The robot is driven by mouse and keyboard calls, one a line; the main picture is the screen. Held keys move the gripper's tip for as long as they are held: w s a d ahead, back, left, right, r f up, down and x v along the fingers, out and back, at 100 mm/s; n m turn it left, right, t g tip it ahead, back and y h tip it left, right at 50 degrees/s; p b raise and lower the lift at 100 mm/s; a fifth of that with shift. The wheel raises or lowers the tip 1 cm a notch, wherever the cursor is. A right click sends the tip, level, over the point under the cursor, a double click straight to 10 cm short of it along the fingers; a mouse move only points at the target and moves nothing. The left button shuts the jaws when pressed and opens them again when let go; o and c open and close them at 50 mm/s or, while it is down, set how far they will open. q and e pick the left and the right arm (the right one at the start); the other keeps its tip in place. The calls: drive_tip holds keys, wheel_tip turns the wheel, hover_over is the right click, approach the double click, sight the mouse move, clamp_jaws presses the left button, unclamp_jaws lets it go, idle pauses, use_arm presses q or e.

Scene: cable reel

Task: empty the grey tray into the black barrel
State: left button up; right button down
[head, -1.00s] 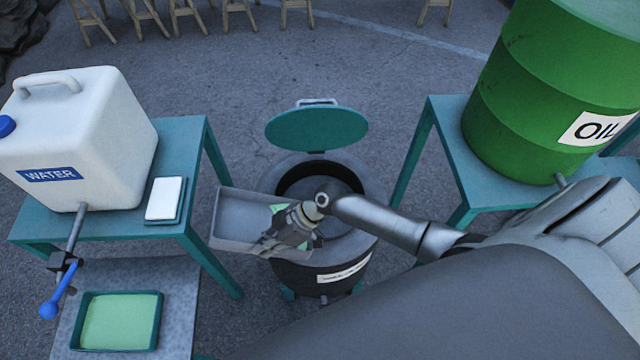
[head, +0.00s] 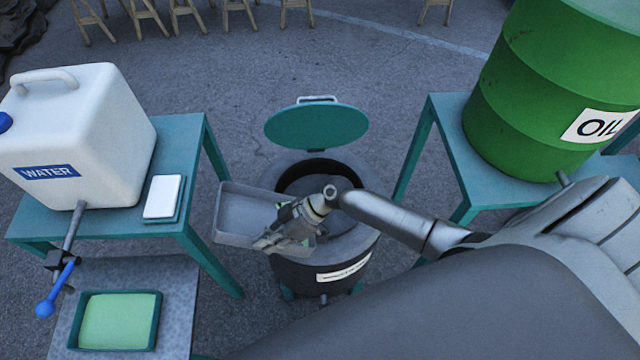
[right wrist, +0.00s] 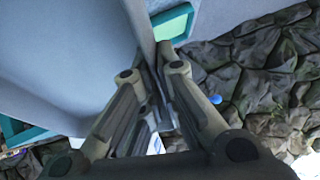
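The grey tray (head: 243,208) is at the left side of the black barrel (head: 310,262), partly over its opening, and looks tilted. A bit of light green shows by the gripper at the tray's right part; I cannot tell what it is. My right gripper (head: 278,236) is shut on the tray's near wall. In the right wrist view, the fingers (right wrist: 163,92) pinch the tray's edge, and the tray's grey surface (right wrist: 70,45) fills the upper left. The barrel's round teal lid (head: 317,126) stands open at the back. My left gripper is not in view.
A white water container (head: 95,140) with a blue-handled tap (head: 58,285) stands on a teal table at left. A teal tray with green content (head: 118,320) lies below it. A green oil drum (head: 540,95) stands on a table at right.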

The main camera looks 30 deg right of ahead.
drive_tip(key=shift+w+d+r+y+b, duration=0.1)
drive_tip(key=shift+d+r+y+b, duration=0.2)
drive_tip(key=shift+d+b, duration=0.25)
drive_tip(key=shift+w+d+r+y+b, duration=0.15)
drive_tip(key=shift+d+y+b, duration=0.15)
drive_tip(key=shift+d+b, duration=0.25)
idle(0.7)
drive_tip(key=d+r+y+b, duration=0.1)
drive_tip(key=d+r+y, duration=0.2)
drive_tip(key=d+r, duration=0.1)
drive_tip(key=shift+d+r+m+b, duration=0.15)
drive_tip(key=shift+d+m+b, duration=0.15)
drive_tip(key=shift+d+b, duration=0.05)
idle(2.4)
drive_tip(key=shift+w+d, duration=0.1)
drive_tip(key=shift+d+r+y+b, duration=0.15)
drive_tip(key=shift+d+y+b, duration=0.05)
drive_tip(key=shift+y+b, duration=0.25)
drive_tip(key=shift+d+r, duration=0.1)
drive_tip(key=shift+d, duration=0.05)
drive_tip(key=shift+d+r+y+b, duration=0.15)
drive_tip(key=shift+d+y+b, duration=0.1)
drive_tip(key=shift+b, duration=0.35)
drive_tip(key=shift+w+d+r+y+b, duration=0.1)
drive_tip(key=shift+d+r+y+b, duration=0.35)
drive_tip(key=shift+d+b, duration=0.4)
drive_tip(key=shift+d+r+m+y+b, duration=0.4)
drive_tip(key=shift+d+b, duration=0.2)
drive_tip(key=shift+b, duration=0.55)
